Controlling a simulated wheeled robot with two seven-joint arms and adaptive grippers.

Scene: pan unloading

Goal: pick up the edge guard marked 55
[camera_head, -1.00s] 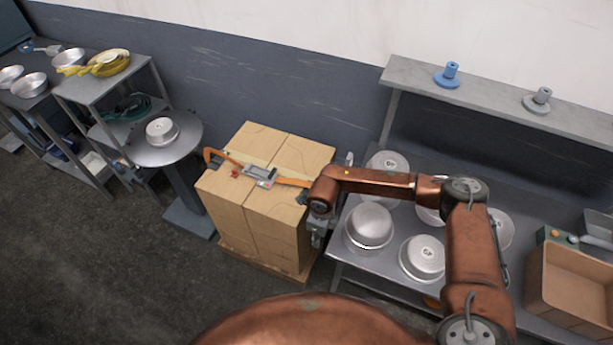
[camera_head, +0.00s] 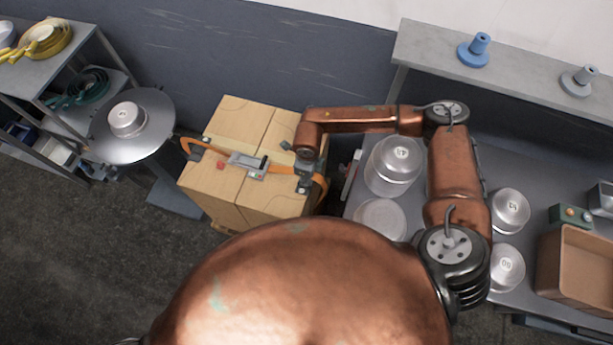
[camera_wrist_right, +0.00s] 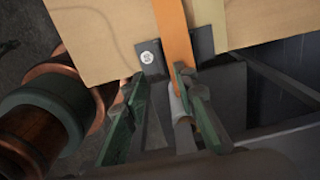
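A dark edge guard (camera_wrist_right: 149,62) with a round white label sits on the right edge of the carton stack in the right wrist view. Its number is too small to read. An orange strap (camera_wrist_right: 171,32) runs down over the guard, hiding its middle. My right gripper (camera_wrist_right: 160,80) is open, its green fingers apart just below the guard with the strap between them; I cannot tell whether they touch it. In the head view my right gripper (camera_head: 308,174) is at the right edge of the cartons (camera_head: 216,188), partly hidden by its arm. My left gripper is not in view.
A strap buckle tool (camera_head: 248,164) lies on top of the cartons. A metal bench (camera_head: 335,208) with several pans and a brown box (camera_head: 575,262) stands to the right. A round stand (camera_head: 150,145) with one pan is at left, near shelves.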

